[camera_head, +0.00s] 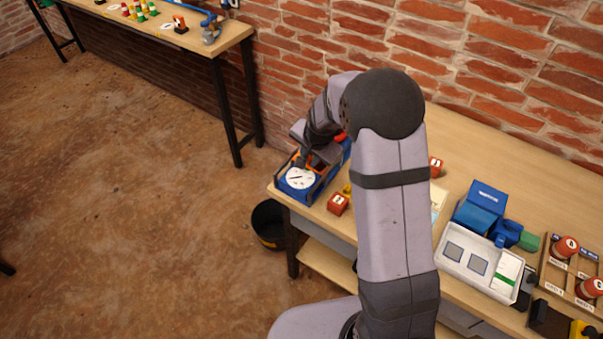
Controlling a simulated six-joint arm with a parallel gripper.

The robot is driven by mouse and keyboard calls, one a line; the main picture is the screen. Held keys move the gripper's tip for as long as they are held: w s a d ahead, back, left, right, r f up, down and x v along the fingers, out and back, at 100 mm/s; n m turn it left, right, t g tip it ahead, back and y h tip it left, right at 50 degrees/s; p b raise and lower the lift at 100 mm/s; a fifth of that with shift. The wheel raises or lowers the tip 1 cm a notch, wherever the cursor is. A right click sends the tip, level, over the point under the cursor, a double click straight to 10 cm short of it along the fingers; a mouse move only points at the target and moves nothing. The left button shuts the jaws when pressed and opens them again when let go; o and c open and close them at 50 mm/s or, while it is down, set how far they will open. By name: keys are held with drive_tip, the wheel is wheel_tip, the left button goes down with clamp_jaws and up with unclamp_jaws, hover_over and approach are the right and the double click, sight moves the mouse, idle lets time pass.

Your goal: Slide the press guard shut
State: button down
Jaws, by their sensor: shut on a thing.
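The press (323,186) is a blue unit with a round white dial face (299,178), at the left end of the workbench. My gripper (304,163) is at its back edge, just behind the dial, shut on a part of the press that I take to be the guard. Small orange parts show at the fingertips. My wrist and arm hide much of the press's back and right side, so how far the guard is open cannot be told.
Red blocks (338,203) and (435,167) sit on the bench (520,180). A black bucket (268,222) is on the floor. A brick wall backs the bench.

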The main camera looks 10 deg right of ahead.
drive_tip(key=shift+w+d, duration=0.4)
idle(0.3)
drive_tip(key=c, duration=1.6)
unclamp_jaws()
drive_tip(key=shift+f, duration=0.1)
drive_tip(key=shift+c, duration=0.2)
drive_tip(key=shift+r+p, duration=2.85)
drive_tip(key=shift+r, duration=0.75)
